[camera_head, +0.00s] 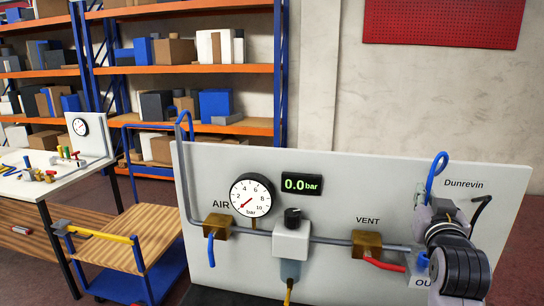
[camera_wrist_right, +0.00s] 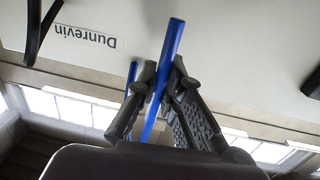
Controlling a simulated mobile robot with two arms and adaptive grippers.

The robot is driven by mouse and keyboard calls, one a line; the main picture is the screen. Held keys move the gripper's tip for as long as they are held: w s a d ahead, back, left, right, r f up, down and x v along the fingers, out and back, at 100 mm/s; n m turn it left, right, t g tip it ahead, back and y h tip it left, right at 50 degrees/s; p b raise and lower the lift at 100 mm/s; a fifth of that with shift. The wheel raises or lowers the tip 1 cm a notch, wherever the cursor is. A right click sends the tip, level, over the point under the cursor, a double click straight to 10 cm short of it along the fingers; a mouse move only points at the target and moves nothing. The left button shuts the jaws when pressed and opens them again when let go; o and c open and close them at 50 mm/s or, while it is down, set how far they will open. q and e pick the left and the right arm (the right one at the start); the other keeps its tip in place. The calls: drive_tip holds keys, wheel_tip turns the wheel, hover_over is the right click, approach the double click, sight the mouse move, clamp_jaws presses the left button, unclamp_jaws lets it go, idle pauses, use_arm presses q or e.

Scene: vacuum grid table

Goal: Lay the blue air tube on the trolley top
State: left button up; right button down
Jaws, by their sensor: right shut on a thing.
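The blue air tube (camera_head: 436,172) is a thin, bent tube at the right of the panel in the head view. In the right wrist view the blue air tube (camera_wrist_right: 173,52) passes between the fingers of my right gripper (camera_wrist_right: 160,85), which is shut on it. My right gripper (camera_head: 442,208) is in front of the panel's right part, above the OUT block. Whether the tube's lower end touches anything is hidden. The wooden trolley top (camera_head: 125,240) is at the lower left, with a blue frame. My left gripper is not in view.
The white panel (camera_head: 330,190) carries a gauge (camera_head: 252,196), a display reading 0.0 bar (camera_head: 302,185), brass valves and grey pipe. A white bench (camera_head: 20,185) with small parts stands left of the trolley. Shelves (camera_head: 190,70) stand behind.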

drive_tip(key=s+a+f+n+y, duration=0.1)
drive_tip(key=s+a+f+y, duration=0.1)
drive_tip(key=s+a+f, duration=0.3)
drive_tip(key=s+a+f+n+y+b, duration=0.1)
drive_tip(key=s+a+f, duration=0.3)
drive_tip(key=f, duration=0.6)
drive_tip(key=s+a+f+n+y+b, duration=0.1)
drive_tip(key=s+a+f+y, duration=0.1)
drive_tip(key=s+a+f, duration=0.3)
wheel_tip(320, 180, down, 3)
drive_tip(key=shift+s+a+r+n+t+y, duration=0.15)
drive_tip(key=shift+s+a+n+t+y, duration=0.2)
drive_tip(key=shift+s, duration=0.3)
drive_tip(key=shift+b, duration=0.3)
